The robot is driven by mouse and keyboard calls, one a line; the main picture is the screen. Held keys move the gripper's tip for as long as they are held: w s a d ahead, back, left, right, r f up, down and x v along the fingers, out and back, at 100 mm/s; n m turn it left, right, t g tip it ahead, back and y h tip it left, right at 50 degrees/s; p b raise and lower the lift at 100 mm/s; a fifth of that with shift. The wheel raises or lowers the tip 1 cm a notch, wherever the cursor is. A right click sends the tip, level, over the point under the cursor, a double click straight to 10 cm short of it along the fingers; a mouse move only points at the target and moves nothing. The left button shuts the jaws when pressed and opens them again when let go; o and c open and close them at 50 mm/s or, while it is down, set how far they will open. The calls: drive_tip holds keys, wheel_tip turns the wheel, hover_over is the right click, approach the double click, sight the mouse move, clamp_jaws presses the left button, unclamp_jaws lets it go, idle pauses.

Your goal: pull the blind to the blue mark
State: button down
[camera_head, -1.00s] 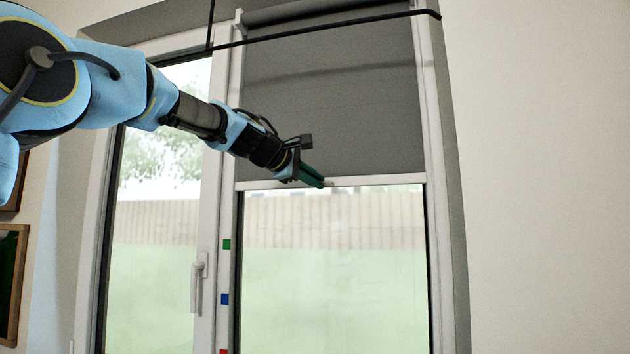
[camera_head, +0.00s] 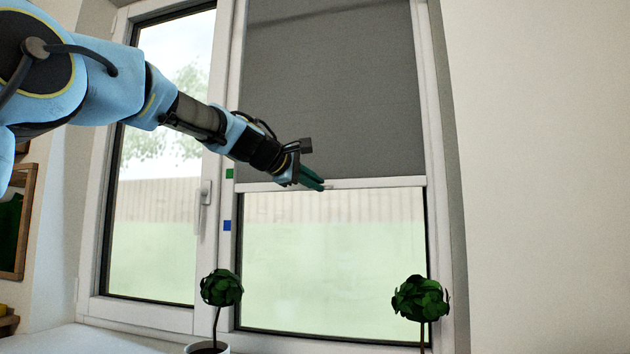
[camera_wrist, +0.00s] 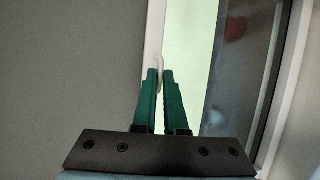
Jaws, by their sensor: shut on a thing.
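The grey roller blind (camera_head: 335,95) hangs over the right window pane, with a pale bottom bar (camera_head: 385,183) along its lower edge. My gripper (camera_head: 321,186) is at the middle of this bar, its green fingers shut on the blind's small pale pull tab. In the wrist view the fingers (camera_wrist: 161,80) close around the tab (camera_wrist: 159,62) beside the bar. The blue mark (camera_head: 227,225) is on the frame left of the pane, below the bar's level. The green mark (camera_head: 229,173) is slightly above the bar's level.
Two small leafy plants (camera_head: 221,288) and (camera_head: 421,298) stand in front of the lower window. A window handle (camera_head: 205,192) is on the frame left of the blind. The space right below the bar is clear down to the plants.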

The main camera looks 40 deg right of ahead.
wheel_tip(320, 180, down, 10)
drive_tip(key=b, duration=0.7)
drive_tip(key=shift+f+b, duration=0.2)
drive_tip(key=shift+b, duration=0.1)
drive_tip(key=shift+w, duration=0.1)
drive_tip(key=c, duration=1)
unclamp_jaws()
drive_tip(key=b+v, duration=0.3)
drive_tip(key=v, duration=0.8)
drive_tip(key=shift+d, duration=0.1)
